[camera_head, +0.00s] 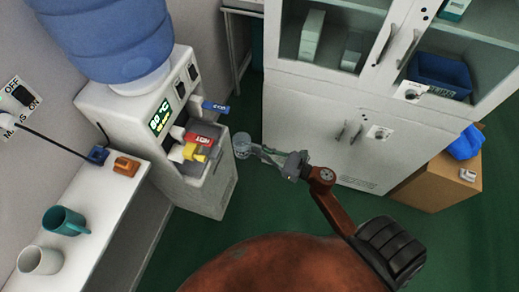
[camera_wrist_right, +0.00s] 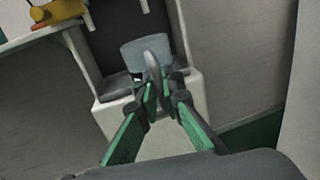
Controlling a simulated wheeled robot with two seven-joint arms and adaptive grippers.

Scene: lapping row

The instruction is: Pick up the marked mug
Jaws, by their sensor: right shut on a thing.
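A pale, see-through grey mug (camera_head: 242,145) hangs in the air in front of the water dispenser, to the right of its taps. It also shows in the wrist view (camera_wrist_right: 140,52), with its handle towards me. My right gripper (camera_head: 257,151) is shut on the handle; in the wrist view its green fingers (camera_wrist_right: 160,92) close on the handle from both sides. I cannot make out a mark on this mug. A teal mug (camera_head: 64,221) and a white mug (camera_head: 40,260) stand on the white ledge at left. My left gripper is not in view.
The water dispenser (camera_head: 215,185) has blue, red and yellow taps and a large blue bottle. An orange object (camera_head: 126,166) and a blue one (camera_head: 97,155) sit on the ledge (camera_head: 105,205). A grey cabinet (camera_head: 320,130) stands behind. Green floor between is clear.

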